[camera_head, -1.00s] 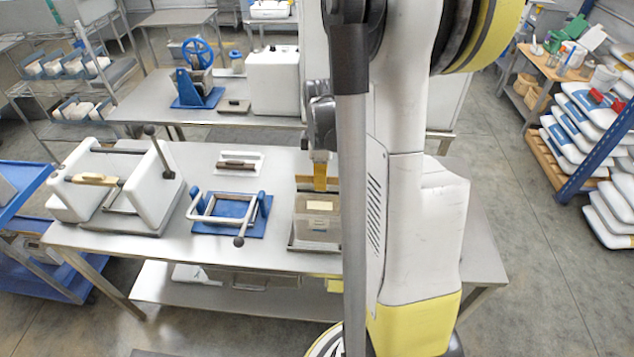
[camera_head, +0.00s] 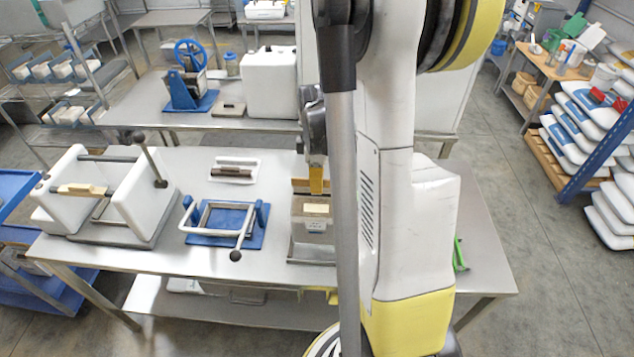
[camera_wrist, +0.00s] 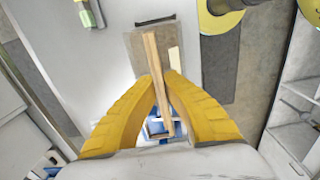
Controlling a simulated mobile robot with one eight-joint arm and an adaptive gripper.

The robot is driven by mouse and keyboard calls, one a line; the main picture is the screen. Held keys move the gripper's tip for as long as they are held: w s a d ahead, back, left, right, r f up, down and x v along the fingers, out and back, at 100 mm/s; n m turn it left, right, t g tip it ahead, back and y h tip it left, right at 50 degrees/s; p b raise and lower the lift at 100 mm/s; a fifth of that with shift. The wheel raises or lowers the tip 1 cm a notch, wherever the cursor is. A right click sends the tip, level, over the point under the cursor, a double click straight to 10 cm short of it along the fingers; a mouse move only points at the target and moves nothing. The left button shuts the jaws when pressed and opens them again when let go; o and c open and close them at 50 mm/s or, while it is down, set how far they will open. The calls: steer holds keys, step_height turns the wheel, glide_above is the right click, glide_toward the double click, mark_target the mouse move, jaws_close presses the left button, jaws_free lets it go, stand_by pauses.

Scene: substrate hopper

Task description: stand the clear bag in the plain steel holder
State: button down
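The clear bag (camera_head: 311,226) is a see-through, boxy bag with a pale label and a tan bar along its top. It stands upright on the near table, left of my arm. My gripper (camera_head: 316,180) is above it, and in the wrist view my yellow fingers (camera_wrist: 160,82) are closed around the tan bar (camera_wrist: 152,52). The plain steel holder (camera_head: 306,254) shows as a low grey metal frame at the bag's foot. My arm hides its right part. I cannot tell whether the bag's bottom rests in it or just above it.
A blue-based frame with a lever (camera_head: 225,222) stands left of the bag. A white sealer-like unit (camera_head: 150,205) is farther left. A small white tray (camera_head: 235,168) lies behind. A green object (camera_head: 460,256) is at the table's right. Bare table lies between them.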

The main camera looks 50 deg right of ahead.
mark_target(317, 197)
steer(key=shift+f+b, duration=1.25)
steer(key=shift+f, duration=0.7)
steer(key=shift+f+b, duration=1.4)
steer(key=shift+d+f+b, duration=0.1)
steer(key=shift+f+b, duration=0.4)
steer(key=shift+b, duration=0.1)
steer(key=shift+r, duration=0.1)
steer(key=c, duration=1.6)
jaws_free()
